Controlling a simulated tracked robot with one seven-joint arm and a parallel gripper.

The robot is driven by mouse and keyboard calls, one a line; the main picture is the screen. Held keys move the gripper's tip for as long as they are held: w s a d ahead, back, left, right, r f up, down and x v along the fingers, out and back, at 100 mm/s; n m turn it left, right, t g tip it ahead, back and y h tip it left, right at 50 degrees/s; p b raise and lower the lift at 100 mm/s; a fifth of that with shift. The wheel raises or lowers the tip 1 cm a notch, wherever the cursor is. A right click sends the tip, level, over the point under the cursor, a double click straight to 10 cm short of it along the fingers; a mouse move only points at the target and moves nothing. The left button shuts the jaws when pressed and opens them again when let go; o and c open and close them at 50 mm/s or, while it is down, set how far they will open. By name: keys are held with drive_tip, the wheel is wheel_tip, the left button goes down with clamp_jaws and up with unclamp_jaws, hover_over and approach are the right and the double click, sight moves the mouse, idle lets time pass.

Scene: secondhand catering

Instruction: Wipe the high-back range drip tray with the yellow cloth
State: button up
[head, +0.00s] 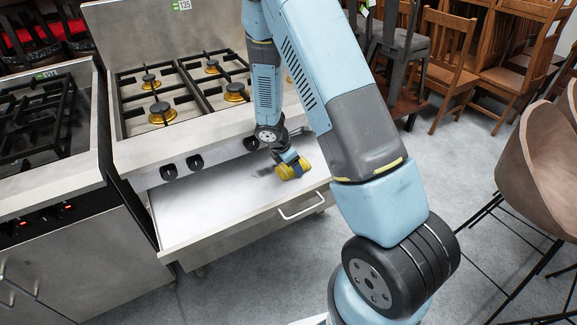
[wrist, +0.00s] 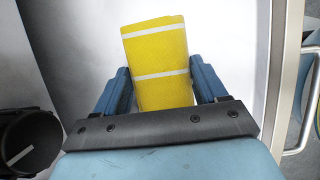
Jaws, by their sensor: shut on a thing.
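The yellow cloth (wrist: 158,62), a folded pad with pale stripes, is between the blue fingers of my gripper (wrist: 160,90) in the wrist view. In the head view the cloth (head: 292,168) is low over the right part of the open drip tray (head: 195,205). My gripper (head: 290,160) is shut on it. I cannot tell for sure whether the cloth touches the tray surface. A dark smudge (head: 264,171) shows on the tray just left of the cloth. The high-back range (head: 150,40) stands behind, with brass burners. My arm hides part of the range and the tray's right end.
The tray's front handle (head: 301,206) sticks out toward the floor. Range knobs (head: 195,161) stand just above the tray. Another range (head: 45,130) adjoins on the left. Wooden chairs (head: 450,60) stand at the back right, and brown seats (head: 535,150) at the right.

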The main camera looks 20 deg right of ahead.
sight(281, 170)
drive_tip(key=shift+w+d, duration=0.25)
drive_tip(key=shift+d, duration=0.85)
drive_tip(key=shift+a+r, duration=0.1)
drive_tip(key=shift+s+a, duration=0.3)
drive_tip(key=shift+a, duration=0.8)
drive_tip(key=shift+s+a, duration=0.25)
drive_tip(key=shift+a, duration=0.9)
drive_tip(key=shift+s+a, duration=0.3)
drive_tip(key=shift+a, duration=0.8)
